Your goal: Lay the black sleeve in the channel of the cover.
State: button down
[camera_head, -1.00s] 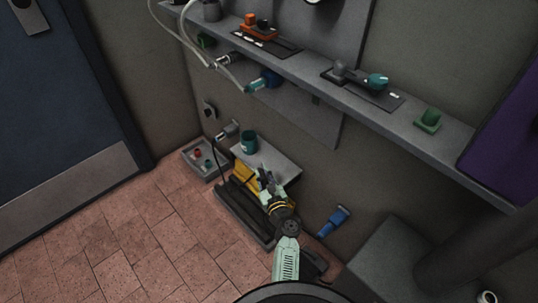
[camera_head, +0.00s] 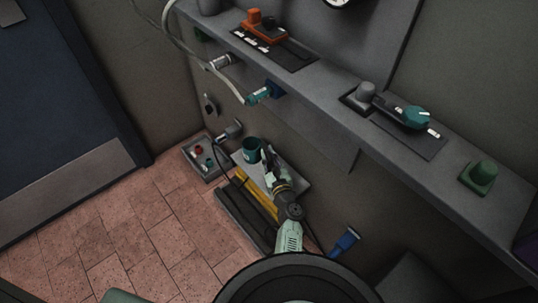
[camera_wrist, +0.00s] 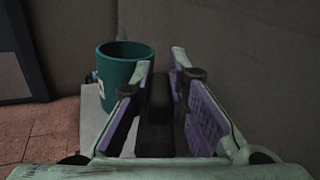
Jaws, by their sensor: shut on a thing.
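My gripper (camera_head: 268,158) is over the low grey ledge by the wall, just right of a teal cup, in the head view. In the wrist view its purple-padded fingers (camera_wrist: 163,76) close on a dark piece (camera_wrist: 158,98), which looks like the black sleeve; its ends are hard to make out. A long yellow and black object (camera_head: 256,196) lies low in front of the ledge in the head view, below my gripper. I cannot tell whether it is the cover, and no channel shows clearly.
The teal cup (camera_head: 252,147) stands on the low ledge (camera_head: 296,178), close left of my fingers in the wrist view (camera_wrist: 122,80). A grey tray (camera_head: 207,168) with small parts is further left. A long shelf (camera_head: 325,92) overhangs behind. Floor at the left is clear.

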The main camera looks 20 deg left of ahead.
jog(key=f+b, duration=0.2)
jog(key=f, duration=0.1)
jog(key=shift+s, duration=0.2)
jog(key=shift+f, duration=0.2)
jog(key=shift+w+r, duration=0.15)
jog(key=shift+f, duration=0.2)
jog(key=c, duration=1.5)
grip_release()
jog(key=shift+r, duration=0.1)
jog(key=shift+c, duration=0.2)
jog(key=shift+r, duration=0.1)
